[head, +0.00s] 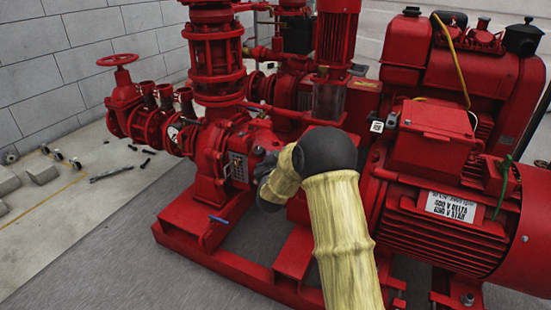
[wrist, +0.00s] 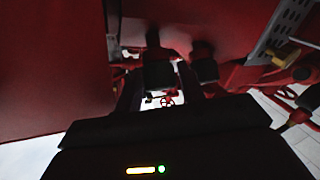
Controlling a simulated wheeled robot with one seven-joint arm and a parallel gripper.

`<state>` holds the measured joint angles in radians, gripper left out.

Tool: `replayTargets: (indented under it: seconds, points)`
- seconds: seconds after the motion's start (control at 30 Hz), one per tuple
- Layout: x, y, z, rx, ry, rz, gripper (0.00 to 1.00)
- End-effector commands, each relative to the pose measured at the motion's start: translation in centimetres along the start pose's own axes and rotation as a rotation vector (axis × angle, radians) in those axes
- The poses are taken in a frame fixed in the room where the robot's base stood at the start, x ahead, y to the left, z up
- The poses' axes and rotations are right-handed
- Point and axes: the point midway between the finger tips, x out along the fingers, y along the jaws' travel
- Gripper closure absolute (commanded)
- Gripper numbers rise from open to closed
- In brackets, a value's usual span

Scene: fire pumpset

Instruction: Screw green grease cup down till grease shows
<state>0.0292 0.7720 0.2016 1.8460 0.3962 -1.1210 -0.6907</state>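I cannot make out a green grease cup in either view. My arm, in a pale yellow sleeve, reaches into the red pumpset (head: 215,165). My gripper (head: 268,188) is a dark shape close to the pump casing, left of the black elbow, and is partly hidden by the arm. In the wrist view its black body fills the bottom, with a yellow bar light and a green light. Dark finger-like parts stand beyond it among shadowed red machinery. The picture is too dark to tell how far apart they are or whether anything is between them.
A red motor (head: 450,215) with a green strip (head: 500,190) stands close on the right. A red handwheel valve (head: 122,85) is at the left. A blue-handled lever (head: 217,219) sits low on the base frame (head: 200,250). Loose tools lie on the left floor.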

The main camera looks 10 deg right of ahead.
Motion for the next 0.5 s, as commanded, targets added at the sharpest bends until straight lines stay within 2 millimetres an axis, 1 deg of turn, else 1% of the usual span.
replayTargets:
  seconds: [0.13,0.17,0.3,0.33,0.5]
  points:
    - [-0.04,-0.05,-0.05,0.0,0.0,-0.001,0.61]
    - [-0.05,-0.1,-0.07,0.0,0.001,-0.002,0.63]
    - [-0.07,-0.12,-0.07,0.0,0.001,-0.002,0.91]
    - [-0.07,-0.12,-0.07,0.0,0.001,-0.002,0.93]
    - [-0.08,-0.14,-0.08,0.003,0.001,0.001,0.93]
